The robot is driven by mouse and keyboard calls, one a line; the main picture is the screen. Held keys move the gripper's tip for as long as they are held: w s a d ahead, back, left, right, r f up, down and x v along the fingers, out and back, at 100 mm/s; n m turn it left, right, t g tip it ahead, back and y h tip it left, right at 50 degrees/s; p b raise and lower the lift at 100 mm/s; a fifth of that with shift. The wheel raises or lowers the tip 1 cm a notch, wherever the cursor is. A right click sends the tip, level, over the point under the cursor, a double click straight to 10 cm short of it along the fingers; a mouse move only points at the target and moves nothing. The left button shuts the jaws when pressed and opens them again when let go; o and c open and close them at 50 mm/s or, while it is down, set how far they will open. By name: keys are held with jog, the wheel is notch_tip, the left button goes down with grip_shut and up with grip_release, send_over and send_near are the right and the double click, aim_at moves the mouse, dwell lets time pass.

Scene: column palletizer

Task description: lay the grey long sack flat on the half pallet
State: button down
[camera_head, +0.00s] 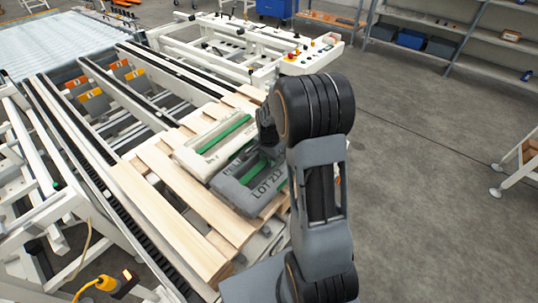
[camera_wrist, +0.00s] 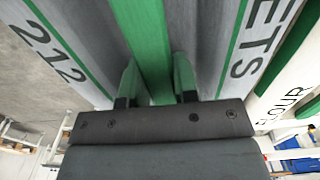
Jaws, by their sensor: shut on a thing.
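The grey long sack (camera_head: 236,193), with a green stripe and dark lettering, shows at the right side of the half pallet (camera_head: 160,190), beside a white sack. It looks about level; I cannot tell whether its underside touches the slats. My gripper reaches down to the sack's middle in the head view, partly hidden by my arm. In the wrist view my gripper (camera_wrist: 157,85) is shut on the green band of the grey sack (camera_wrist: 90,35), one finger on each side. My arm hides the sack's right end in the head view.
A white flour sack (camera_head: 207,136) with a green stripe lies on the pallet, close to the grey sack. Bare slats show at the pallet's left and front. White conveyor frames (camera_head: 185,70) stand behind and left. A control panel (camera_head: 312,56) is behind; open floor lies right.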

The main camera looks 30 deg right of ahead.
jog(key=shift+w+f, duration=0.1)
jog(key=shift+f, duration=0.15)
jog(key=shift+f, duration=0.15)
jog(key=c, duration=0.9)
grip_release()
notch_tip(320, 180, up, 12)
jog(key=p, duration=0.1)
jog(key=s+a+r+n+t, duration=0.1)
jog(key=s+a+n, duration=0.2)
jog(key=s+n, duration=0.1)
jog(key=s+a+r+n+t, duration=0.1)
jog(key=s+a+n, duration=0.2)
jog(key=s, duration=0.3)
jog(key=s+a+r+n+t, duration=0.1)
jog(key=s+a+r+n, duration=0.1)
jog(key=s+n, duration=0.4)
jog(key=shift+s+a+r, duration=0.1)
jog(key=shift+a, duration=0.7)
